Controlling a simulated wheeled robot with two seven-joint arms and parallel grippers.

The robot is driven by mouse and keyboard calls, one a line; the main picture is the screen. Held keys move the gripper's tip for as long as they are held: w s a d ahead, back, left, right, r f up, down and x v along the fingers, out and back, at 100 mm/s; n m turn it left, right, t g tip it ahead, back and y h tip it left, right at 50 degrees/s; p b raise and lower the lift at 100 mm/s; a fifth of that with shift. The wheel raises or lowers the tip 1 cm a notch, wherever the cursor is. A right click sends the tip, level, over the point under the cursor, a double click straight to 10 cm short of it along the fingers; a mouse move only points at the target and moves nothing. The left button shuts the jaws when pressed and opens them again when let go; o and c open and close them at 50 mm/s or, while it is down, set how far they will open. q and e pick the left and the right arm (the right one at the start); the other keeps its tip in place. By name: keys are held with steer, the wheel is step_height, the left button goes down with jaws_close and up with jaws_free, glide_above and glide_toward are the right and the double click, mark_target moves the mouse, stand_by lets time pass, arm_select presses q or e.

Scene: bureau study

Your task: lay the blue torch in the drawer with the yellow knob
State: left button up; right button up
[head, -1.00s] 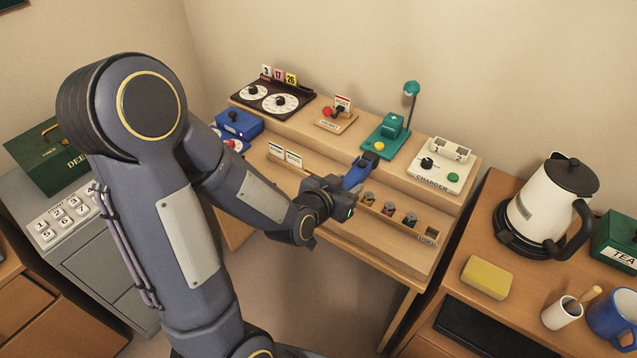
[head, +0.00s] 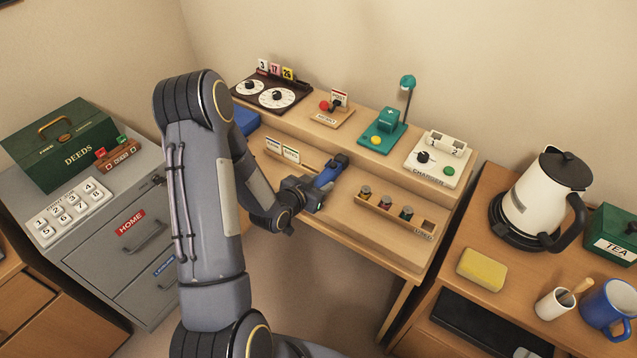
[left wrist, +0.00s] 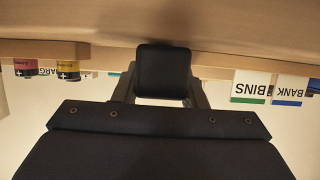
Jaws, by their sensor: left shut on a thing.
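The blue torch (head: 327,176) is in my left gripper (head: 313,193) in the head view, over the front part of the desk. It is tilted, with a dark far end, and lies left of the battery rack. The left gripper is shut on it; the arm hides part of the desk's left side. In the left wrist view a dark rounded block (left wrist: 164,72) shows between the fingers; I cannot tell which part it is. No drawer with a yellow knob is visible. My right gripper is not in view.
The desk (head: 370,240) has a battery rack (head: 395,217), upright cards (head: 283,151) and a charger (head: 437,163). A grey cabinet (head: 100,240) with labelled drawers stands left, bearing a green deeds box (head: 62,145). A kettle (head: 545,195) stands right.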

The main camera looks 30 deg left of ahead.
arm_select(q)
steer(key=shift+r, duration=0.1)
steer(key=shift+f+b, duration=0.25)
steer(key=shift+b, duration=0.05)
steer(key=o, duration=1.1)
steer(key=shift+r, duration=0.1)
